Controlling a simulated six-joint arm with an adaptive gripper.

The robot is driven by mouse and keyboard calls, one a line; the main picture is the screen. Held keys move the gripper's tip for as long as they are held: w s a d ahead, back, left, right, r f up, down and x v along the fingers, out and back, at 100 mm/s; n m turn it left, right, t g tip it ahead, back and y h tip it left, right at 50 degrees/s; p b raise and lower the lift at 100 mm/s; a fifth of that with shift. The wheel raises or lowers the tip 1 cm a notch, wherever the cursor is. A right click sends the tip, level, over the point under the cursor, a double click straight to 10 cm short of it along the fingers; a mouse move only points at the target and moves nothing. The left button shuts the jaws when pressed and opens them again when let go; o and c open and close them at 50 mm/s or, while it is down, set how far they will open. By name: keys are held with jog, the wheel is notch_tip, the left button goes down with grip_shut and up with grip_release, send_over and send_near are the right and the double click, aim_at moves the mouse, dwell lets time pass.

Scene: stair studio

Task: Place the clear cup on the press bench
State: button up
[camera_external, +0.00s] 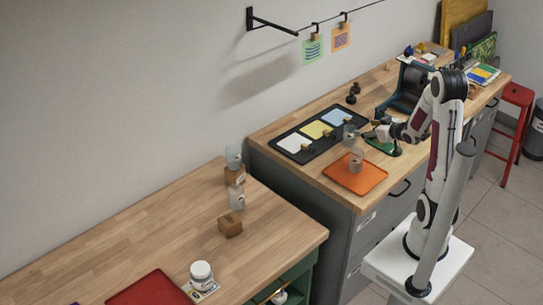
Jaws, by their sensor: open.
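A clear cup-like vessel (356,160) stands on the orange tray (371,180), which lies on the higher bench (325,187) with the press (407,88). A second clear vessel (349,132) shows just beyond it, at the fingertips of my gripper (360,135). My gripper is open and low over this bench. I cannot tell whether its fingers touch that vessel. Two more clear vessels are on the lower wooden bench (130,235): one (234,157) above a wooden block, and one (236,199) nearer the camera. Which one is the task's cup is unclear.
A black tray (305,155) with coloured cards lies left of my gripper. A green item (383,146) lies below my wrist. A wooden block (230,224), a white jar (201,273) and a red tray (150,290) are on the lower bench, whose middle is clear.

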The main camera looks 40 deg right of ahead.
jog(key=s+a+r+g, duration=0.3)
jog(key=s+a+r, duration=0.45)
jog(key=a, duration=0.25)
jog(key=s+a+r+g+y, duration=0.2)
jog(key=s+a+g, duration=0.1)
jog(key=s+a, duration=1.1)
jog(key=shift+s+n+y, duration=0.3)
jog(key=shift+s+y, duration=0.1)
jog(key=shift+s, duration=0.85)
